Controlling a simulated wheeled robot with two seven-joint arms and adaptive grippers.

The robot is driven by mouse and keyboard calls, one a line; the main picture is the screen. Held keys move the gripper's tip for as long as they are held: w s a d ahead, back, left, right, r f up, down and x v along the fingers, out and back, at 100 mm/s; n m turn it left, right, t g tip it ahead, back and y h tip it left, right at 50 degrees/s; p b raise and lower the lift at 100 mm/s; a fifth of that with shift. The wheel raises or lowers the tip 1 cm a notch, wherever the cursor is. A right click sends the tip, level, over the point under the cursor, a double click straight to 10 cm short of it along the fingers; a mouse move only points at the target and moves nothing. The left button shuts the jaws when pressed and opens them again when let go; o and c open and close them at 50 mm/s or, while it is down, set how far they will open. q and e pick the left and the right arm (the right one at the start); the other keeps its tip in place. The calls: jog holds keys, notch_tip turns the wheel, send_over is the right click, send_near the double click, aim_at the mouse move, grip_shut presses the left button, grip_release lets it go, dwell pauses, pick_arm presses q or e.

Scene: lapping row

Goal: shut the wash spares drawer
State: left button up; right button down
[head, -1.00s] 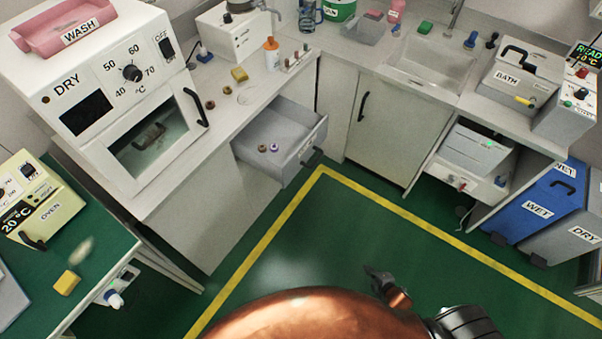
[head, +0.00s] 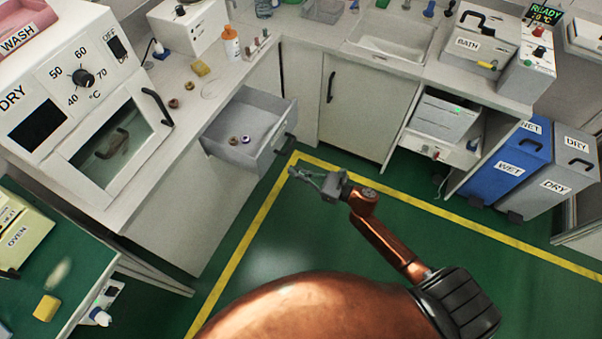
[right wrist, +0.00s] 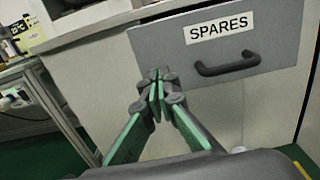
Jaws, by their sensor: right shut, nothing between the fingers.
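The wash spares drawer (head: 248,131) stands pulled out from under the counter in the head view, with a few small ring-like parts lying inside. Its front (right wrist: 258,40) fills the upper right of the right wrist view, with a SPARES label (right wrist: 219,28) and a dark bar handle (right wrist: 228,65). My right gripper (head: 294,172) is in front of and below the drawer front, apart from it as far as I can tell. In the right wrist view its fingers (right wrist: 156,78) are together and empty, left of the handle. My left gripper is not in view.
The dryer (head: 92,115) stands on the counter at left, and a green bench (head: 95,262) is at lower left. A closed cupboard door (head: 357,110) is right of the drawer. Blue and grey bins (head: 512,165) stand at right. The green floor between is clear.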

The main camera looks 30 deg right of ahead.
aim_at(265, 159)
jog(key=b+x, duration=0.1)
jog(key=x, duration=0.7)
jog(key=shift+w+a, duration=0.25)
jog(key=shift+w, duration=0.1)
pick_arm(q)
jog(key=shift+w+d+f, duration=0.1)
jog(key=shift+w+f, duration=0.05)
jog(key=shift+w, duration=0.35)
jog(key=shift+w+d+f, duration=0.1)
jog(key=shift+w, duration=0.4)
